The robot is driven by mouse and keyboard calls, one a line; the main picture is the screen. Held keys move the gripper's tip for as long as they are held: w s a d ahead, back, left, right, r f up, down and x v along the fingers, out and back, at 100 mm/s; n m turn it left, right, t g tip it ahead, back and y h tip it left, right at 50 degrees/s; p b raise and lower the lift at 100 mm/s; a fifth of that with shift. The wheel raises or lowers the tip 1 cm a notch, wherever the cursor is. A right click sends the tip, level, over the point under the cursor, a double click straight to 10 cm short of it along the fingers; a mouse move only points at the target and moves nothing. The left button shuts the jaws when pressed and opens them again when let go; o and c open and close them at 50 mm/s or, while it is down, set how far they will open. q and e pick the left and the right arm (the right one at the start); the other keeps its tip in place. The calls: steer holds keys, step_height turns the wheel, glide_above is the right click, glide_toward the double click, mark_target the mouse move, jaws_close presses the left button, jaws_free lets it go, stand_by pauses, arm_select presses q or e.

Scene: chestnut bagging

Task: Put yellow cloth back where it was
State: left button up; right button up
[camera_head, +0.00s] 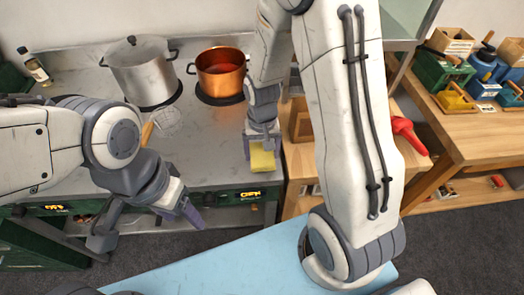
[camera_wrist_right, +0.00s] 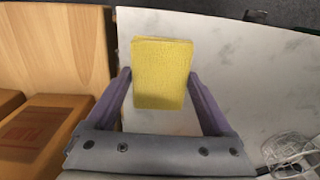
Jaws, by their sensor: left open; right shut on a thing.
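The yellow cloth (camera_head: 262,157) is a small flat rectangular piece at the right end of the grey counter (camera_head: 212,165). My right gripper (camera_head: 262,148) is shut on it from above. In the right wrist view the yellow cloth (camera_wrist_right: 161,72) sits between the two purple fingers of my right gripper (camera_wrist_right: 163,95), over the pale counter top (camera_wrist_right: 245,75). I cannot tell whether the cloth touches the counter. My left gripper (camera_head: 150,225) is open and empty in front of the counter's front edge.
A steel pot (camera_head: 141,70) and a copper pot (camera_head: 221,75) stand on burners at the back. A wire skimmer (camera_head: 168,122) lies on the counter, and shows in the right wrist view (camera_wrist_right: 292,155). A bottle (camera_head: 36,68) stands back left. A wooden table (camera_head: 455,135) with bins is at right.

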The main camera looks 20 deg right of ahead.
mark_target(262, 154)
steer(key=shift+f, duration=0.1)
steer(key=o, duration=1.3)
steer(key=shift+f, duration=0.1)
steer(key=shift+o, duration=0.2)
step_height(262, 154, up, 12)
steer(key=s+a+r+n, duration=0.2)
steer(key=s+a+n, duration=0.3)
steer(key=s, duration=0.4)
steer(key=s+a+r+n+y, duration=0.1)
steer(key=s+a+r+n, duration=0.1)
steer(key=s+a+n, duration=0.3)
steer(key=s+a, duration=0.2)
steer(key=s, duration=0.2)
steer(key=shift+a+r+n+p, duration=0.2)
steer(key=shift+r+n+p, duration=0.05)
steer(key=shift+n+p, duration=0.1)
